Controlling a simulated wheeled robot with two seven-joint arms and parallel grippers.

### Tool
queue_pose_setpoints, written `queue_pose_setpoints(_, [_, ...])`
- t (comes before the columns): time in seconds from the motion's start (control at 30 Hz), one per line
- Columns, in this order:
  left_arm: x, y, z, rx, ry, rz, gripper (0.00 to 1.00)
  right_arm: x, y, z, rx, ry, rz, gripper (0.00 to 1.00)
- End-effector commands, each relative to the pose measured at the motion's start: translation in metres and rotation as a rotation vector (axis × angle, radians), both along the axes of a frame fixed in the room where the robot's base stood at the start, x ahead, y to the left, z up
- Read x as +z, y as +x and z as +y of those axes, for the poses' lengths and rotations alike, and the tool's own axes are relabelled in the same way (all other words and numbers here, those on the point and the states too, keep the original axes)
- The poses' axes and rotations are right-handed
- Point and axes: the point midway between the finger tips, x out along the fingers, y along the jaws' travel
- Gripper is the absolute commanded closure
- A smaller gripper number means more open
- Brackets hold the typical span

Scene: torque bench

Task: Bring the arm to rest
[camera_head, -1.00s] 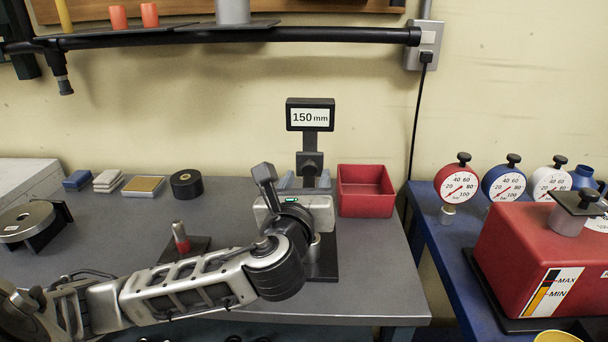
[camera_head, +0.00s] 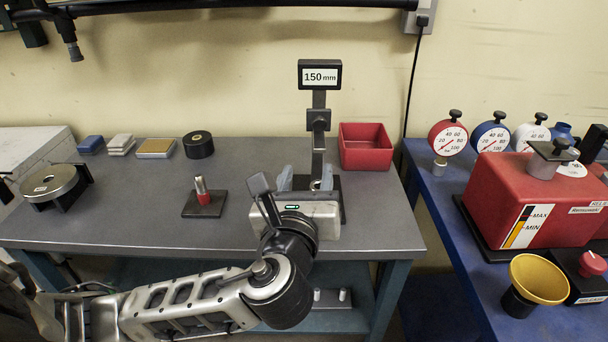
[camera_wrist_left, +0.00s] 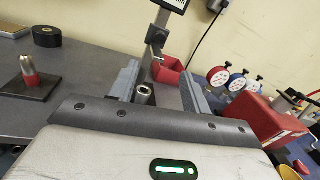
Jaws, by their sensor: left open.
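My left gripper (camera_head: 306,180) is at the front middle of the bench, fingers pointing away toward the display stand (camera_head: 318,120). The stand's screen (camera_head: 320,76) reads 150 mm. The gripper is open, and its two grey fingers (camera_wrist_left: 160,90) stand apart in the left wrist view. A small metal cylinder (camera_wrist_left: 145,95) shows between them in that view; I see no finger touching it. The gripper body hides part of the stand's dark base in the head view. My right gripper is not in view.
A red bin (camera_head: 366,150) stands right of the display stand. A red-and-metal piece on a dark plate (camera_head: 204,205) stands to the left. A black roll (camera_head: 198,145) is farther back. Gauges and a red box (camera_head: 545,195) fill the blue bench at right.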

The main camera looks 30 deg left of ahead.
Motion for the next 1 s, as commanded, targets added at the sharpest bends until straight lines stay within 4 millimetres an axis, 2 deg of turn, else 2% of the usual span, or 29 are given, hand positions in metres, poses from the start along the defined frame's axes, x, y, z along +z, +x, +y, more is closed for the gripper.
queue_pose_setpoints(0.33, [-0.005,0.001,-0.001,-0.007,-0.023,0.007,0.52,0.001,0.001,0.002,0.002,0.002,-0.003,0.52])
queue_pose_setpoints(0.37, [-0.010,0.002,-0.003,-0.016,-0.050,0.013,0.52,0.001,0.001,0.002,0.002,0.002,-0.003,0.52])
queue_pose_setpoints(0.47, [-0.045,0.004,-0.014,-0.058,-0.245,0.061,0.52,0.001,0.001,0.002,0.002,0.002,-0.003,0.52])
queue_pose_setpoints(0.57, [-0.106,0.001,-0.033,-0.085,-0.629,0.138,0.52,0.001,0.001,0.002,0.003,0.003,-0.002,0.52])
queue_pose_setpoints(0.63, [-0.156,-0.011,-0.047,-0.047,-0.987,0.196,0.52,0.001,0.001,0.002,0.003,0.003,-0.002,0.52])
queue_pose_setpoints(0.7, [-0.201,-0.029,-0.060,0.046,-1.363,0.228,0.52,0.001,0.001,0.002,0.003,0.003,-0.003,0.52])
queue_pose_setpoints(0.8, [-0.254,-0.062,-0.070,0.258,-1.863,0.214,0.52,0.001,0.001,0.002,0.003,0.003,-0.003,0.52])
queue_pose_setpoints(0.9, [-0.289,-0.094,-0.072,0.497,-2.257,0.130,0.52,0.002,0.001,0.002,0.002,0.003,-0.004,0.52])
queue_pose_setpoints(1.0, [-0.310,-0.118,-0.069,0.691,-2.519,0.017,0.52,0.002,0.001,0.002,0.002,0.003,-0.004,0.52])
